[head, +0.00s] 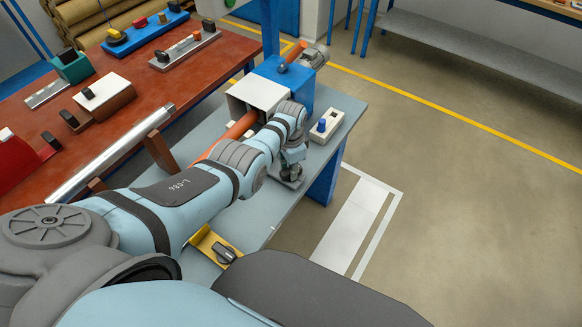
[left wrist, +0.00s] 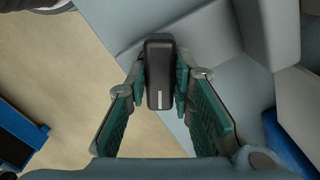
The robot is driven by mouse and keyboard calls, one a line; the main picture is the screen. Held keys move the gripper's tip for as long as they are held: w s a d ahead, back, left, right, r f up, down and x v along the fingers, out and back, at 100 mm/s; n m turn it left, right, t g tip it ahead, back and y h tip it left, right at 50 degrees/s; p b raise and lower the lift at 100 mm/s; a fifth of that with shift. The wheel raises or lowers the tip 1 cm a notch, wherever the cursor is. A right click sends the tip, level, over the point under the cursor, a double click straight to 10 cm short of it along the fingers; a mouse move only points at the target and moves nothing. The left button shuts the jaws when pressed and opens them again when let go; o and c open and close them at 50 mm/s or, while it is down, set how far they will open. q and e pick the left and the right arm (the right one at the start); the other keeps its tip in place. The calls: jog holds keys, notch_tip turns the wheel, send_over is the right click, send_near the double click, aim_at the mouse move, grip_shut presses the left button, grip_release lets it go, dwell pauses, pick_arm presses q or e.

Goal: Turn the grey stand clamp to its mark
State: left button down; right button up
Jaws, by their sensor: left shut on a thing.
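The grey stand clamp (head: 291,181) sits on the blue-grey bench near its right edge, mostly hidden under my left gripper (head: 291,163). In the left wrist view the clamp's handle (left wrist: 159,88) is a dark grey, rounded bar with a short white line near its lower end. The green-padded fingers of my left gripper (left wrist: 160,68) are shut on both long sides of the handle. I cannot make out the mark on the stand. My right gripper is in neither view.
A white box with a blue knob (head: 321,126) stands just right of the clamp. A blue and white machine (head: 262,92) with an orange roller is behind. A yellow bracket with a dark knob (head: 224,252) is at the bench's near end. The floor at right is clear.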

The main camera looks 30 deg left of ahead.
pick_arm(q)
jog(key=n, duration=0.5)
jog(key=shift+n, duration=0.4)
dwell(0.3)
jog(key=c, duration=1.4)
grip_release()
jog(key=shift+w+r, duration=0.1)
jog(key=shift+r, duration=0.2)
notch_tip(320, 180, up, 11)
jog(key=shift+r, duration=0.2)
